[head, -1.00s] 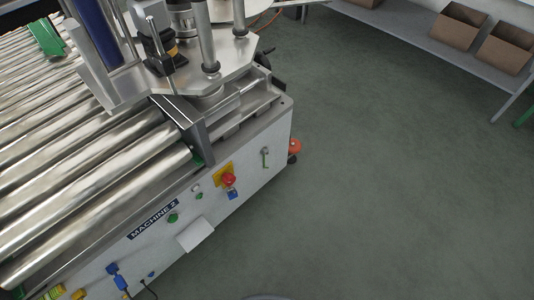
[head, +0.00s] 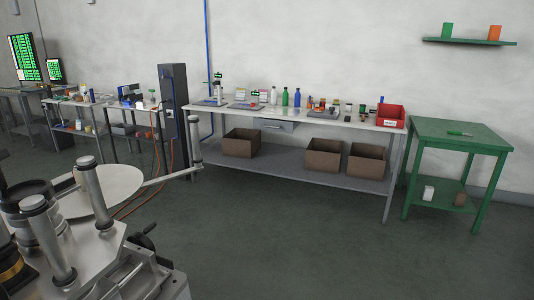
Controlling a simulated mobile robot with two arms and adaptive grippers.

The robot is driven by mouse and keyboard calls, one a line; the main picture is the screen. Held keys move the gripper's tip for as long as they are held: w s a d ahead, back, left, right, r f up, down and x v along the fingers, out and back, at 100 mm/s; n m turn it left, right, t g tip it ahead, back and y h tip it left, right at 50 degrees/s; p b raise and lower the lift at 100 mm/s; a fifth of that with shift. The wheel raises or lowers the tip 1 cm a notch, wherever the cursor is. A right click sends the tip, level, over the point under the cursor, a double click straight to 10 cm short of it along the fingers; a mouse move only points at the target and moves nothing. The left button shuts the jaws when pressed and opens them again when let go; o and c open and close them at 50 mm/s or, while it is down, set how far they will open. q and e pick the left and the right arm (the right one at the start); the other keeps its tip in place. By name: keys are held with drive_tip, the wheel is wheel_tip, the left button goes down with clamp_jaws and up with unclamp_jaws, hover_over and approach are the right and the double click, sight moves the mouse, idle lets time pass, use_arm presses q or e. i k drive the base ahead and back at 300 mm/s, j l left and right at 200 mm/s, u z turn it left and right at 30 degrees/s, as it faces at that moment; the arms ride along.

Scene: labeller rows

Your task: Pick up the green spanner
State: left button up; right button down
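A small green tool with a lighter part (head: 460,133) lies on top of the green table (head: 427,128) at the right of the head view. It may be the green spanner, but it is too small to tell its shape. Neither of my grippers is in view.
A long workbench (head: 345,124) with bottles, a red bin (head: 391,115) and cardboard boxes (head: 324,158) beneath stands along the wall. A green shelf (head: 470,41) hangs above the table. A machine (head: 120,262) fills the lower left. The floor (head: 330,240) is clear in front.

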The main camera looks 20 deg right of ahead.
sight(452, 132)
drive_tip(key=i+l+z, duration=0.2)
drive_tip(key=l+z, duration=0.2)
drive_tip(key=i+l+z, duration=0.55)
drive_tip(key=z, duration=0.2)
drive_tip(key=i+l+z, duration=0.15)
drive_tip(key=i+z, duration=0.55)
drive_tip(key=i, duration=2.3)
drive_tip(key=i+l+u, duration=0.1)
drive_tip(key=i+l, duration=0.1)
drive_tip(key=l, duration=0.05)
